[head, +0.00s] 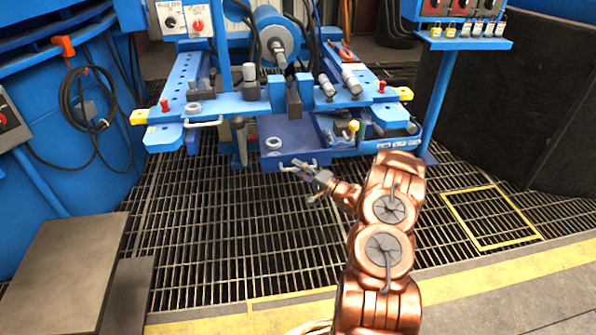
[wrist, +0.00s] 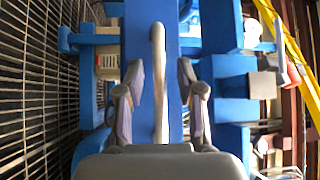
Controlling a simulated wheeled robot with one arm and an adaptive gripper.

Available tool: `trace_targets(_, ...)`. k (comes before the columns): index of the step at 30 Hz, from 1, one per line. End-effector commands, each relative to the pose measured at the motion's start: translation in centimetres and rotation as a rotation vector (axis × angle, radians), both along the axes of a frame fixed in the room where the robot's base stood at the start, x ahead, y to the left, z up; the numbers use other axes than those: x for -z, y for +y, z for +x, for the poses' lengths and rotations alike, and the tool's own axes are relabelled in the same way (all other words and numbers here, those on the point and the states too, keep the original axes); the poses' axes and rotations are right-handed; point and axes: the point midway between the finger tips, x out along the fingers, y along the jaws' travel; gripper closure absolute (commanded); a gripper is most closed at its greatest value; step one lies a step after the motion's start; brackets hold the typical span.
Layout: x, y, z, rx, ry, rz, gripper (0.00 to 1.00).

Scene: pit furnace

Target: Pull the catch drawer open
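The catch drawer (head: 285,145) is a blue box low at the front middle of the blue machine. A light grey bar handle (head: 297,163) runs along its front. In the wrist view the handle (wrist: 158,75) stands upright in the picture against the blue drawer front (wrist: 174,45). My gripper (head: 305,170) is at the handle in the head view. In the wrist view its two fingers (wrist: 158,85) are open, one on each side of the handle, with a visible gap on both sides.
The blue machine (head: 230,105) spreads above and beside the drawer, with clamps and cylinders on it. A dark floor grating (head: 220,230) lies clear in front. A yellow-framed floor panel (head: 490,215) is at the right. A blue tank (head: 60,140) with coiled hose stands at the left.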

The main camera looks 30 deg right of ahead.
Motion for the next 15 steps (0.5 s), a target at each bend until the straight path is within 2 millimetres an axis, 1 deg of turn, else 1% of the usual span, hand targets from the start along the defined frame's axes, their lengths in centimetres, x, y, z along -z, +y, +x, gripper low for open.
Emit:
trace_targets(10,-0.03,0.14,0.28,0.0,0.001,0.0,0.64)
trace_targets(15,-0.02,0.13,0.27,0.0,0.001,0.0,0.82)
